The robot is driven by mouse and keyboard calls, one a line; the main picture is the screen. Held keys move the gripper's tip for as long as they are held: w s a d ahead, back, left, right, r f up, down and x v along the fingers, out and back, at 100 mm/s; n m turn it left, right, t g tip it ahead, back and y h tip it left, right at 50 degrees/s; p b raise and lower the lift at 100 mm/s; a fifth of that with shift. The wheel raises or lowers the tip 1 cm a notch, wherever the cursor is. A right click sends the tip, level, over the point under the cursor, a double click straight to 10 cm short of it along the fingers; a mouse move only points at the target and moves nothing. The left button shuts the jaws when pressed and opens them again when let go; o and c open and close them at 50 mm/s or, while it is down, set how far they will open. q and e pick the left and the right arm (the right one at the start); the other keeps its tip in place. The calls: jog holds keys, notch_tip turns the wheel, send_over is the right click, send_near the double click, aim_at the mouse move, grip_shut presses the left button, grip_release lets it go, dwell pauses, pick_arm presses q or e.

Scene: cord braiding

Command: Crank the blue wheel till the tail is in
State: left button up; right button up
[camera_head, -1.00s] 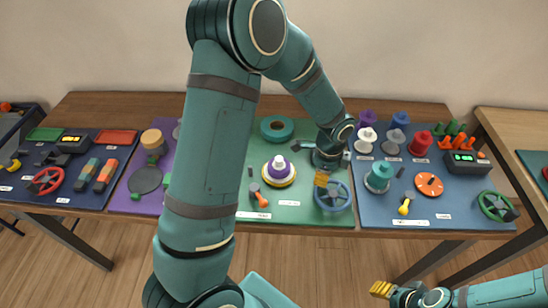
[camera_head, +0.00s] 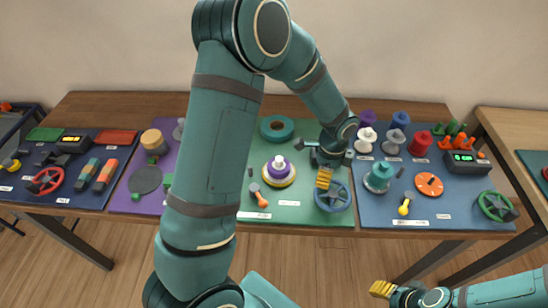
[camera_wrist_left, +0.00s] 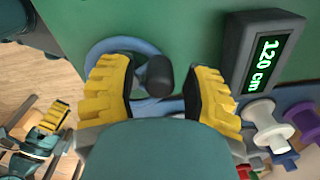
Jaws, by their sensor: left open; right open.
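The blue wheel (camera_head: 333,207) lies on the green mat near the table's front edge; part of its rim (camera_wrist_left: 98,52) shows in the left wrist view. My left gripper (camera_head: 323,179) is over the wheel's upper left side. In the left wrist view its yellow fingers (camera_wrist_left: 160,72) are open, on either side of the wheel's dark crank knob (camera_wrist_left: 158,76), with gaps between. A dark display box (camera_wrist_left: 262,55) beside the wheel seems to read 120 cm. I cannot make out the cord's tail. My right gripper (camera_head: 381,289) is open, empty and low in front of the table.
A purple-topped spool on a yellow-rimmed base (camera_head: 279,171) and an orange-handled tool (camera_head: 258,195) lie left of the wheel. A teal spool (camera_head: 379,177) and orange disc (camera_head: 429,184) stand right on the blue mat. White and purple spools (camera_wrist_left: 268,122) show near the display.

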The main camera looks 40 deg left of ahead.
pick_arm(q)
notch_tip(320, 180, up, 12)
dwell(0.5)
